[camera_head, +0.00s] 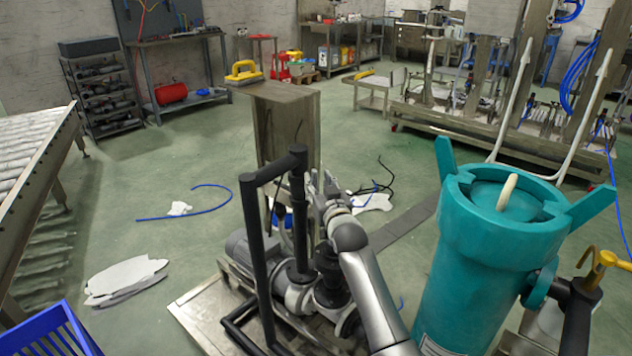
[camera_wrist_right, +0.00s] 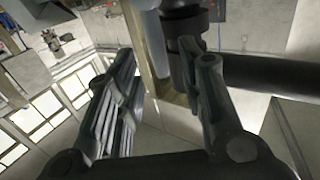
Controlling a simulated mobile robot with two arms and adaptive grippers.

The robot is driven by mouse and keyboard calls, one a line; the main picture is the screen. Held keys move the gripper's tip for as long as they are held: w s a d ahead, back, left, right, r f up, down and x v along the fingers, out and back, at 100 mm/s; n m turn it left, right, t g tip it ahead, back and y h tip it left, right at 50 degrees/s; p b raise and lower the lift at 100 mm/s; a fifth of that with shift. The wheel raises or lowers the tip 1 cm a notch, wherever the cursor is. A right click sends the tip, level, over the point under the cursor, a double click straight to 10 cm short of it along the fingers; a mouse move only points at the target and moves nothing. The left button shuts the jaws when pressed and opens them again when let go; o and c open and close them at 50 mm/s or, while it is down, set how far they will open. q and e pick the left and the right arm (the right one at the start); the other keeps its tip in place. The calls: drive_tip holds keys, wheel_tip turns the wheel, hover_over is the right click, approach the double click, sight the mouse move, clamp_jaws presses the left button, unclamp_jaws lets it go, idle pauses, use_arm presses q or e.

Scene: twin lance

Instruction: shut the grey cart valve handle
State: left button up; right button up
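The cart (camera_head: 205,312) is a low metal platform carrying a black tube frame (camera_head: 262,270), a pump motor, piping and a large teal vessel (camera_head: 455,260). My right gripper (camera_head: 322,186) is raised beside the frame's black upright. In the right wrist view, my right gripper (camera_wrist_right: 158,62) has its fingers spread apart. A pale grey-beige bar (camera_wrist_right: 153,45) and a dark round pipe part (camera_wrist_right: 185,22) show between and beyond the fingers; contact cannot be told. I cannot surely pick out the grey valve handle. My left gripper is not in view.
A yellow-handled valve (camera_head: 604,260) is at the far right. A brown pedestal (camera_head: 285,125) stands behind my right gripper. A roller conveyor (camera_head: 30,150) and blue crate (camera_head: 45,335) are on the left. Open green floor with white scraps and hoses lies between.

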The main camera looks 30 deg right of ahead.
drive_tip(key=shift+x, duration=1.45)
drive_tip(key=shift+c, duration=0.3)
clamp_jaws()
